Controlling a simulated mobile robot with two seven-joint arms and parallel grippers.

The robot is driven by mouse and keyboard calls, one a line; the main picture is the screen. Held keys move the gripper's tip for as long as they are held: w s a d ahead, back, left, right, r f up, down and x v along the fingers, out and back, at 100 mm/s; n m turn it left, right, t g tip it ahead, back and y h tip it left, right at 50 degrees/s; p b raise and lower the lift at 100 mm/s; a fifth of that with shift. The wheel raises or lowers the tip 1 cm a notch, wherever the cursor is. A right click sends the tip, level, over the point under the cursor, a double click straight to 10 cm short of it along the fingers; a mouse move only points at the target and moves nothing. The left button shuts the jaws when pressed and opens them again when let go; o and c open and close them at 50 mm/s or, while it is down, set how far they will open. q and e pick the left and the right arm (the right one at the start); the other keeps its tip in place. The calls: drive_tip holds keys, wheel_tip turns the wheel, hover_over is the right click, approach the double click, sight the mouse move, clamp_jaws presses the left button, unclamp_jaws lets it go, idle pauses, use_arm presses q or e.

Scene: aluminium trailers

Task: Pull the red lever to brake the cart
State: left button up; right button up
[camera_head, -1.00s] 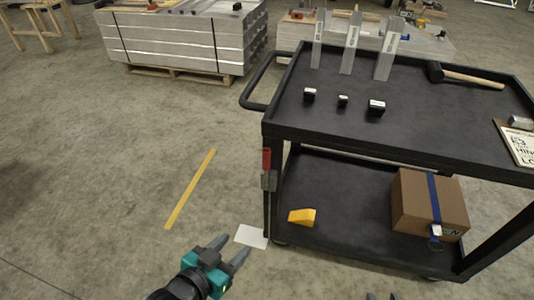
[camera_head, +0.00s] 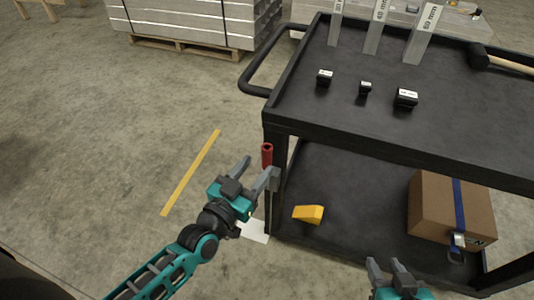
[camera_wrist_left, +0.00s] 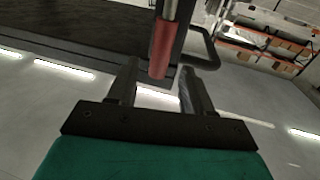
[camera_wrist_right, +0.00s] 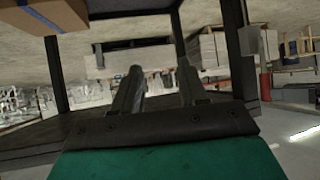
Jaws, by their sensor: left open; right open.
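The red lever (camera_head: 267,155) stands upright at the front left corner post of the black cart (camera_head: 380,160), on a grey bracket. My left gripper (camera_head: 258,168) is open beside the lever, with its fingers pointing toward it. In the left wrist view the red grip (camera_wrist_left: 162,48) hangs just beyond and between the two open fingertips (camera_wrist_left: 158,75); I cannot tell whether they touch it. My right gripper (camera_head: 384,266) is open and empty, low in front of the cart's lower shelf. In the right wrist view its fingers (camera_wrist_right: 160,75) hold nothing.
The cart's lower shelf holds a yellow wedge (camera_head: 308,214) and a cardboard box (camera_head: 450,208). Small black blocks (camera_head: 365,88), upright metal pieces (camera_head: 378,25) and a hammer (camera_head: 490,60) are on top. The floor left of the cart is clear around a yellow line (camera_head: 190,175).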

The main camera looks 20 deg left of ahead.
sight(264, 158)
use_arm(q)
drive_tip(key=x, duration=0.5)
drive_tip(key=shift+w+d, duration=0.1)
drive_tip(key=shift+w, duration=0.25)
clamp_jaws()
idle(0.3)
